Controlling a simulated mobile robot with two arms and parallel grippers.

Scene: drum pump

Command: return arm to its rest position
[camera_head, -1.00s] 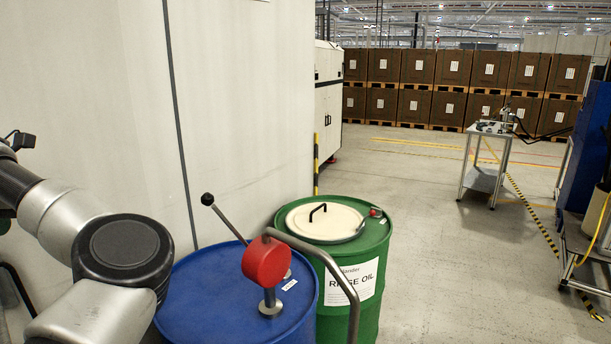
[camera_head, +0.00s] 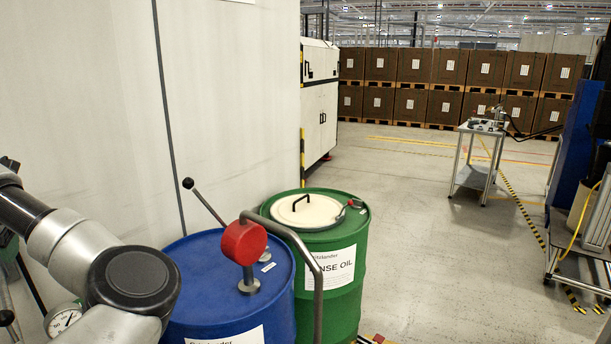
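My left arm (camera_head: 110,265) comes in from the left, with its links bent in front of the blue drum's left side. Its gripper is out of the picture or hidden. My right gripper is not in view. The blue drum (camera_head: 200,270) stands upright and carries a hand pump with a red head (camera_head: 243,243). The pump's black-knobbed lever (camera_head: 205,201) slants up and left from behind the head. A grey curved pipe (camera_head: 296,242) runs from the head to the right and down, in front of the green drum (camera_head: 335,235).
The green rinse oil drum has a cream lid (camera_head: 306,212) with a black handle. A pale wall (camera_head: 225,100) stands close behind the drums. A pressure gauge (camera_head: 63,320) shows at lower left. A small table (camera_head: 478,150) stands farther right. The floor between (camera_head: 440,240) is clear.

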